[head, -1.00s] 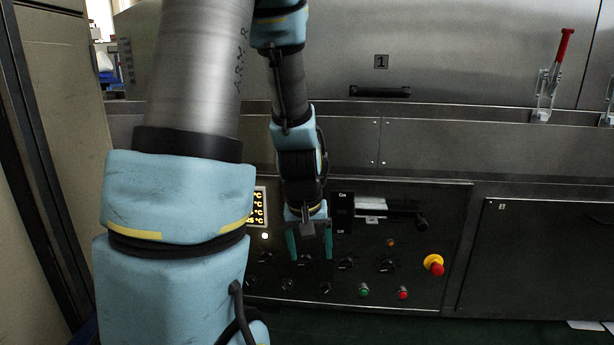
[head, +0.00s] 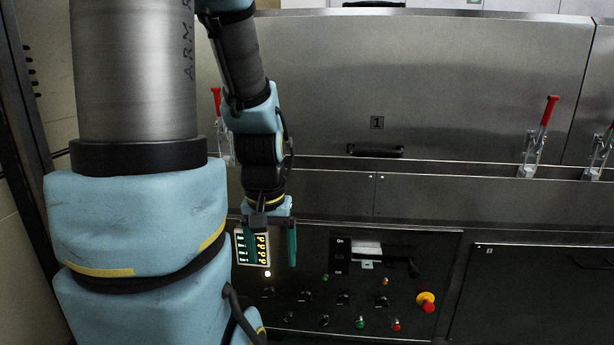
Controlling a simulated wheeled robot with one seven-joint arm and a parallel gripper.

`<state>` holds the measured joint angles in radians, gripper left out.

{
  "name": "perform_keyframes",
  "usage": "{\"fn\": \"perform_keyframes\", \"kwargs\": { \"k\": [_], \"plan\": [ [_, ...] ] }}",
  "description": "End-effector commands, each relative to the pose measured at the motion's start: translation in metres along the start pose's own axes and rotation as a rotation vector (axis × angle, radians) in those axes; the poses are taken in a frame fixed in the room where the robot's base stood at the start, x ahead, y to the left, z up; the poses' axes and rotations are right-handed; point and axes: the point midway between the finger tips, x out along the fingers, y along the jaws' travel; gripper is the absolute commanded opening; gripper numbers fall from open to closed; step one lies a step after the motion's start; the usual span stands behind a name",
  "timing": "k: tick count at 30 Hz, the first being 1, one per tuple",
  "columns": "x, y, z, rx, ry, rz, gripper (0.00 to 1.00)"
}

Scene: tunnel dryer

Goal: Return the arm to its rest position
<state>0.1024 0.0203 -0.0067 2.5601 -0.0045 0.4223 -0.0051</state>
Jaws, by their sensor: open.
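My gripper (head: 270,248) hangs from my arm with its fingers pointing down. Its two green fingers are apart, with nothing held between them. It is in front of the left part of the dryer's control panel (head: 390,290). In the picture it overlaps the lit temperature display (head: 262,250). I cannot tell how far it is from the panel. My upper arm fills the left of the head view and hides what is behind it.
The dryer's steel hood (head: 450,80), marked 1, has a dark handle (head: 375,151). Red-handled clamps stand along its lower edge, one at right (head: 540,130). The panel carries a red emergency button (head: 426,302), several knobs and a lever switch (head: 368,250). A dark door (head: 530,290) is at right.

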Motion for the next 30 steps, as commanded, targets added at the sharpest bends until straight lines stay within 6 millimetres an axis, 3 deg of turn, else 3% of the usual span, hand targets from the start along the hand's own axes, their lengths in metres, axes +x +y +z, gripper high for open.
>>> {"fn": "perform_keyframes", "kwargs": {
  "k": [1,18,24,30],
  "plan": [
    [-0.034,0.0,-0.005,0.0,0.0,0.0,0.81],
    [-0.208,0.001,-0.029,0.0,0.0,0.0,0.81],
    [-0.238,0.001,-0.033,0.0,0.0,0.0,0.81],
    [-0.241,0.001,-0.034,0.0,0.0,0.0,0.81]
  ]
}}
